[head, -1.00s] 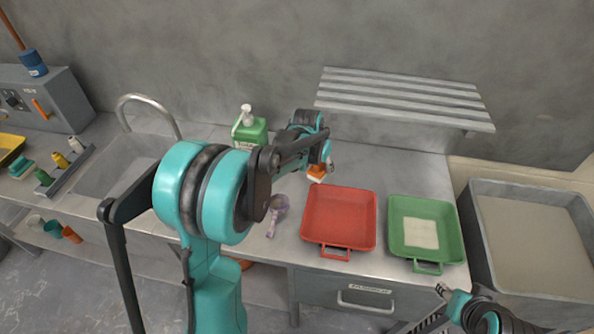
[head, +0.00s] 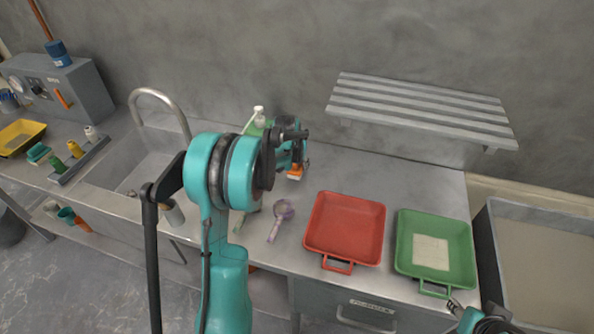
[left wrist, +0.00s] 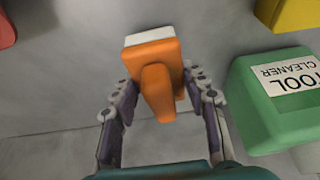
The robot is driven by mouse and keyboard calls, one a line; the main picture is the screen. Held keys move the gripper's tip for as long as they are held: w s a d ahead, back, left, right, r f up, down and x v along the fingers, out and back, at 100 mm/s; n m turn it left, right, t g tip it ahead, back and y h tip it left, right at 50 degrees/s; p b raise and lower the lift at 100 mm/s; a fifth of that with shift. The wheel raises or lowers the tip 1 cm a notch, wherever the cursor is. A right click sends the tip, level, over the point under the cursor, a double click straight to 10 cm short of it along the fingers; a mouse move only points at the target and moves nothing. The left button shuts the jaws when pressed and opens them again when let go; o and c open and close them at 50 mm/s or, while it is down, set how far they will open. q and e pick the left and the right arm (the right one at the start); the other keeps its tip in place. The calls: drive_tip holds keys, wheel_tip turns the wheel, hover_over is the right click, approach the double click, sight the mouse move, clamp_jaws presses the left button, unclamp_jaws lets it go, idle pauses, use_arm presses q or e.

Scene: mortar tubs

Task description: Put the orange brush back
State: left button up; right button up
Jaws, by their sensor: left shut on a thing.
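The orange brush (head: 296,171), with a pale head, is in my left gripper (head: 297,162), over the back of the steel counter and left of the red tray (head: 372,232). In the left wrist view the brush (left wrist: 157,85) sits between the two fingers of my left gripper (left wrist: 163,100), which is shut on it. The green tool cleaner bottle (left wrist: 275,105) is close to the right of the gripper there. In the head view the bottle (head: 258,118) is partly hidden by my left arm. My right gripper (head: 455,306) shows only partly at the lower right; its jaws are unclear.
A green tray (head: 405,245) with a pale patch stands right of the red tray. A slatted shelf (head: 420,110) hangs above.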

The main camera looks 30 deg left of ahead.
use_arm(q)
wheel_tip(320, 180, down, 2)
drive_tip(key=shift+w+f, duration=0.1)
drive_tip(key=shift+f, duration=0.05)
drive_tip(key=shift+f+b, duration=0.15)
drive_tip(key=shift+b, duration=0.25)
drive_tip(key=o, duration=1.2)
